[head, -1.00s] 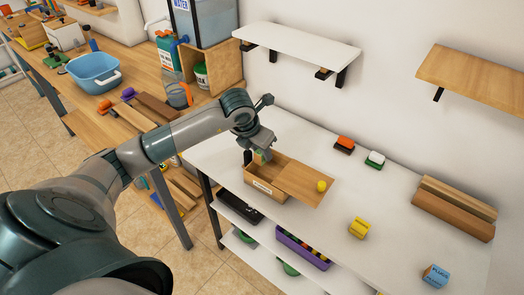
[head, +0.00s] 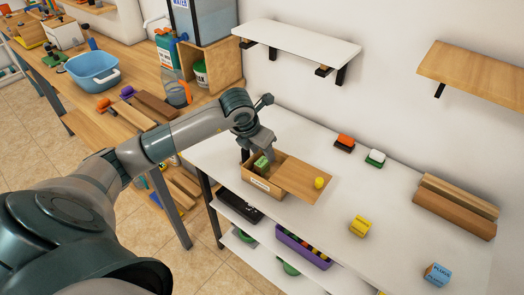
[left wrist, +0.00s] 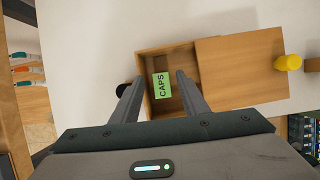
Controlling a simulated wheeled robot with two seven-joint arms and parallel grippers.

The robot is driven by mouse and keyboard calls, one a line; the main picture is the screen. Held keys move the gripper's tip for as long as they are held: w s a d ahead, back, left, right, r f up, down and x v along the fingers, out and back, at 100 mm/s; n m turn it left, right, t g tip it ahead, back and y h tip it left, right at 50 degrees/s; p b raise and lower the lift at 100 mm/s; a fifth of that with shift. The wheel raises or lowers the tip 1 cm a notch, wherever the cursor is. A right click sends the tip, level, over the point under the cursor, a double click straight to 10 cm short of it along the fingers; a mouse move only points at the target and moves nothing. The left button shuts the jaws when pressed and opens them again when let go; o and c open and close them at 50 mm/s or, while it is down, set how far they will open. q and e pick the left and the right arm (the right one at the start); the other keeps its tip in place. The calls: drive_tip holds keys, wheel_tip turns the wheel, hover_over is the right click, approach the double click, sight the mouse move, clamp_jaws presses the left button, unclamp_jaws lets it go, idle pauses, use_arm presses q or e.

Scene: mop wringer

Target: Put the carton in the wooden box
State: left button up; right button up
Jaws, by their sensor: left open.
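The green carton (head: 261,163), marked CAPS, is inside the open left part of the wooden box (head: 262,187). In the left wrist view the carton (left wrist: 162,86) lies within the walls of the wooden box (left wrist: 222,103), its label facing up. A flat wooden panel (head: 300,178) covers the box's right side and extends past it. My left gripper (head: 257,154) is over the box. Its fingers (left wrist: 159,78) are open on either side of the carton, with gaps showing between them and it. My right gripper is out of view.
A yellow round piece (head: 319,183) is at the panel's right end. A yellow block (head: 359,227), a blue carton (head: 437,275) and wooden beams (head: 455,207) stand on the white table (head: 400,205). A white wall shelf (head: 300,45) hangs above.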

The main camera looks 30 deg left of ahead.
use_arm(q)
drive_tip(key=shift+a+r+p, duration=0.1)
drive_tip(key=shift+r+p, duration=0.55)
drive_tip(key=shift+p, duration=0.1)
drive_tip(key=shift+s+r+b, duration=0.1)
drive_tip(key=shift+r+b, duration=0.15)
drive_tip(key=shift+b, duration=0.15)
drive_tip(key=b+v, duration=0.2)
drive_tip(key=v, duration=0.9)
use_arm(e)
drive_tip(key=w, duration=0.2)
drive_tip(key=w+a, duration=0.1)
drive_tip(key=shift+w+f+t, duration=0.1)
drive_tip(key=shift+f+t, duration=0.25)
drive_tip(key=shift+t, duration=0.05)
use_arm(q)
drive_tip(key=shift+r, duration=0.15)
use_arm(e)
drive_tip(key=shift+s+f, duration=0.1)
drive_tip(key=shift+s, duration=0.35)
